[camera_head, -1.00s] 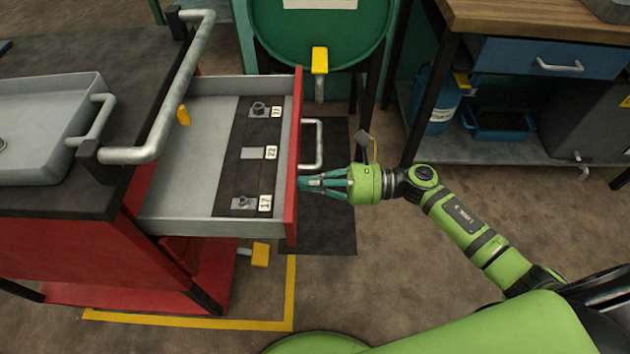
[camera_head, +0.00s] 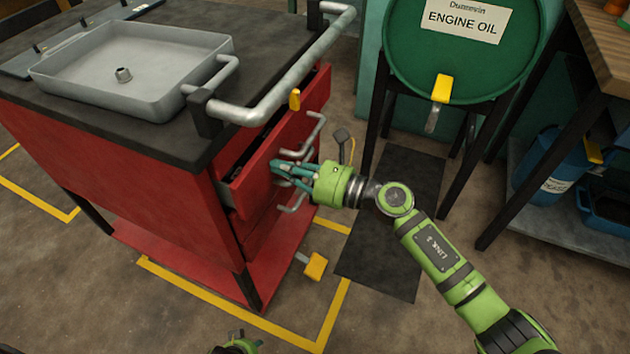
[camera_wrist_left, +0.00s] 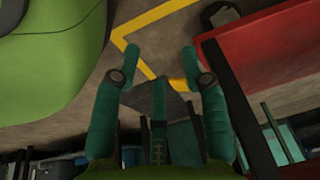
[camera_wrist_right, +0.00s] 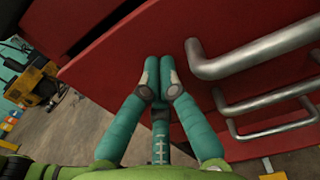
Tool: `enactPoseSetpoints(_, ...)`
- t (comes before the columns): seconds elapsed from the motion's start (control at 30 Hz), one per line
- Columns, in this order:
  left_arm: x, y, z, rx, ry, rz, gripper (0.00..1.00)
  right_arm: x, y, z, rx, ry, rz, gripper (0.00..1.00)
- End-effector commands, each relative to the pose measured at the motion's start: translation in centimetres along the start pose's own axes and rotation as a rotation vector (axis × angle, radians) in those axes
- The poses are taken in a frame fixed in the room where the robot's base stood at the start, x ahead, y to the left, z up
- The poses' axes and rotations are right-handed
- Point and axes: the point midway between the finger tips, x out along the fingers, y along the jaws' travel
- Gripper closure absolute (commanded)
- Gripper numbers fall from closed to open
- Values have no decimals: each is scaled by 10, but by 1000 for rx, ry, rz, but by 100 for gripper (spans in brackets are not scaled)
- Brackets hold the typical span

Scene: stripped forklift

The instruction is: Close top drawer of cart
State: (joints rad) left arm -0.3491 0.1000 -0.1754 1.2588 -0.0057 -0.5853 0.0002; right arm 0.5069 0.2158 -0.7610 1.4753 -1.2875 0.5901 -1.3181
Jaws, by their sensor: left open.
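The red cart (camera_head: 130,180) has its top drawer (camera_head: 247,190) standing out slightly, with a narrow dark gap behind its front. My right gripper (camera_head: 279,170) is at the drawer's front, beside the bar handle (camera_head: 314,128). In the right wrist view its fingertips (camera_wrist_right: 160,64) are together against or very near the red front (camera_wrist_right: 110,70), holding nothing. The handle (camera_wrist_right: 260,45) is to their right there. My left gripper (camera_head: 238,347) shows only partly at the bottom edge. In the left wrist view its fingers (camera_wrist_left: 165,78) are apart and empty.
A push bar (camera_head: 290,85) runs along the cart's side. A green engine oil drum (camera_head: 460,65) on a stand and a workbench (camera_head: 605,45) are at the right. A dark mat (camera_head: 395,240) lies on the floor.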

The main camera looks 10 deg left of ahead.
Motion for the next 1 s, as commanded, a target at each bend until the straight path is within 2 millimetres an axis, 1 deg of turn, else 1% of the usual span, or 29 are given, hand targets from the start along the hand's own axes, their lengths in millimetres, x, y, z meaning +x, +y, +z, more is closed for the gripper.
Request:
enactPoseSetpoints(0.03, 1, 1, 2, -2, -9, 1, 56, 8, 0, -1, -1, -1, 1, 100)
enactPoseSetpoints(0.2, -3, 2, 3, -6, -33, 3, 56, 24, 0, -1, 0, -1, 0, 100)
enactPoseSetpoints(0.4, -6, 3, 4, -7, -46, 5, 56, 32, 0, 0, 0, 0, -1, 100)
enactPoseSetpoints(0.83, -6, 3, 5, -7, -47, 5, 56, 33, 0, 2, -1, -4, -1, 100)
enactPoseSetpoints(0.93, -4, 3, 6, -7, -53, 5, 56, 30, -4, 1, -1, -4, -2, 100)
enactPoseSetpoints(1.0, -8, 5, 5, -11, -65, 7, 56, 25, -8, -1, -1, -3, -3, 100)
